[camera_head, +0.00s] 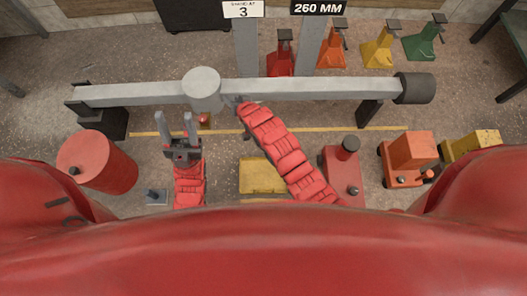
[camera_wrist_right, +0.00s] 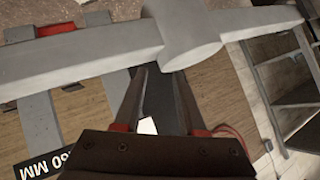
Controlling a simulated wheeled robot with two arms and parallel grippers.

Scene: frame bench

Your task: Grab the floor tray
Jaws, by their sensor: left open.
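A flat yellow tray-like thing (camera_head: 262,176) lies on the floor below the middle of the head view. My right arm and my red body hide parts of it, and I cannot tell whether it is the floor tray. My left gripper (camera_head: 174,120) is open and empty, left of the yellow thing and apart from it, with its fingers pointing up the picture. My right arm reaches up to the grey beam, where its gripper is mostly hidden in the head view. In the right wrist view my right gripper (camera_wrist_right: 160,74) is open, fingers apart, close below the grey beam.
The long grey beam (camera_head: 300,91) with a round post (camera_head: 202,88) crosses the head view. A red drum (camera_head: 97,162) stands at left. A red bottle jack (camera_head: 342,172) and an orange machine (camera_head: 408,158) stand at right. Several coloured stands line the back. Bare floor shows far left and right.

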